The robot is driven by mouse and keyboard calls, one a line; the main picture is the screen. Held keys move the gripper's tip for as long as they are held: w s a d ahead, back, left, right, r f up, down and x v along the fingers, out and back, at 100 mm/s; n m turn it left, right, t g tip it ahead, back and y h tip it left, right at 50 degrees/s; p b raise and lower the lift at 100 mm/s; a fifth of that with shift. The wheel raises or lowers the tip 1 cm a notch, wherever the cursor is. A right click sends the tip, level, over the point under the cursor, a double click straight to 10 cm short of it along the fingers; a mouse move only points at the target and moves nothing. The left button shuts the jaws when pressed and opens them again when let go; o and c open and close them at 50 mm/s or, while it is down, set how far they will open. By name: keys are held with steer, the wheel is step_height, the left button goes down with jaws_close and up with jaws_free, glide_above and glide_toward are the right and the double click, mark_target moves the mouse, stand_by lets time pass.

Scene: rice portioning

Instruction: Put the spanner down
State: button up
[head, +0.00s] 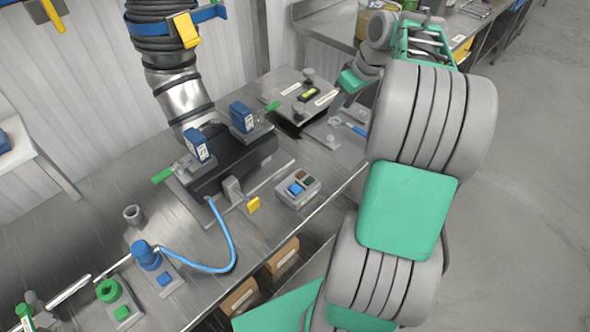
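What looks like the spanner, a small grey ring-ended tool with a blue handle (358,129), is by the grey plate at the back right of the metal bench (110,250). My gripper (337,106) is just behind it in the picture, low over the bench. Its fingers are small and partly hidden by my grey and green arm, so I cannot tell whether they are open or shut, or whether they touch the tool.
A black block with blue units (243,117) stands mid-bench under a ribbed hose (167,55). A button box (297,189) sits near the front edge. A blue tube (228,250) curves to a blue fitting (146,255). Cardboard boxes (283,257) are below the edge.

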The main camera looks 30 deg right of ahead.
steer(key=s+a+m, duration=0.1)
steer(key=s+a, duration=0.2)
steer(key=a, duration=0.7)
steer(key=s+a, duration=0.2)
steer(key=a, duration=0.8)
steer(key=s+a+f+m, duration=0.1)
steer(key=s+a+f, duration=0.1)
steer(key=s, duration=0.3)
steer(key=s+a+f+h, duration=0.1)
steer(key=s+a, duration=0.3)
steer(key=s, duration=0.1)
steer(key=shift+s+f+m+g, duration=0.3)
steer(key=shift+s+f+m, duration=0.1)
